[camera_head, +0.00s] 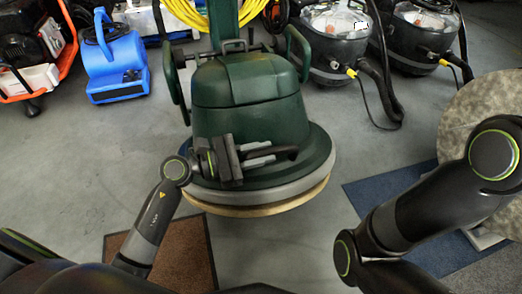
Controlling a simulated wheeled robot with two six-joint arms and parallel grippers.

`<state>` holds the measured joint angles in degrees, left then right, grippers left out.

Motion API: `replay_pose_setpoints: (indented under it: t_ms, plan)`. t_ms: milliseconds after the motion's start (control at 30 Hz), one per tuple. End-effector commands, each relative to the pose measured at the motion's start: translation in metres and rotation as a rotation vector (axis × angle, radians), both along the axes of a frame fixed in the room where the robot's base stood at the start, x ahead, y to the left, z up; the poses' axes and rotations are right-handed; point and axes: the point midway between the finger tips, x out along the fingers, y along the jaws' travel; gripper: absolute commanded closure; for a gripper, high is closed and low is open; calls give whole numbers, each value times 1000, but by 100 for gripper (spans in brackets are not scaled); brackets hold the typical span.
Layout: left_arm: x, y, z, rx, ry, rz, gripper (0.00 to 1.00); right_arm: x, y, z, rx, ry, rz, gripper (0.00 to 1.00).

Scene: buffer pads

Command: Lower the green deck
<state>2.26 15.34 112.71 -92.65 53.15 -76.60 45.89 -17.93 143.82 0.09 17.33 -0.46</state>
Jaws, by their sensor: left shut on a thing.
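The green deck (245,105) belongs to a floor buffer in the middle of the head view. It has a rounded green housing over a wide round skirt with a grey rim (300,188). A tan pad (265,209) shows under the rim at the front. I cannot tell how far the pad is from the floor. My left gripper (272,155) reaches in from the left over the front of the skirt. It is shut on a dark handle (289,152) at the deck's front; the fingers partly hide it. My right arm shows at right, but its gripper is out of view.
A brown mat (192,250) and a blue mat (375,195) lie on the grey floor in front. A round mottled pad (478,100) stands at right. A blue blower (113,65) and vacuums (328,42) stand behind. Bare floor lies left of the buffer.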

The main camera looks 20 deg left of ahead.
Motion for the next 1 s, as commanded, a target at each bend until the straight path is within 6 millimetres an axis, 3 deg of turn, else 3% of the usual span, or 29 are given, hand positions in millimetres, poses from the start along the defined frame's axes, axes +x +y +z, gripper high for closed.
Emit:
replay_pose_setpoints:
  t_ms: [367, 700, 1000]
  plan:
    - [5, 3, -62, -2, 4, -3, 100, -2, 0, -35, 14, -2, 26, 71]
    - [20, 13, -126, 79, -116, -2, 100, -3, 0, -63, 12, -11, 25, 71]
    - [32, 21, -160, 75, -116, -3, 100, -1, -1, -74, 11, -2, 23, 71]
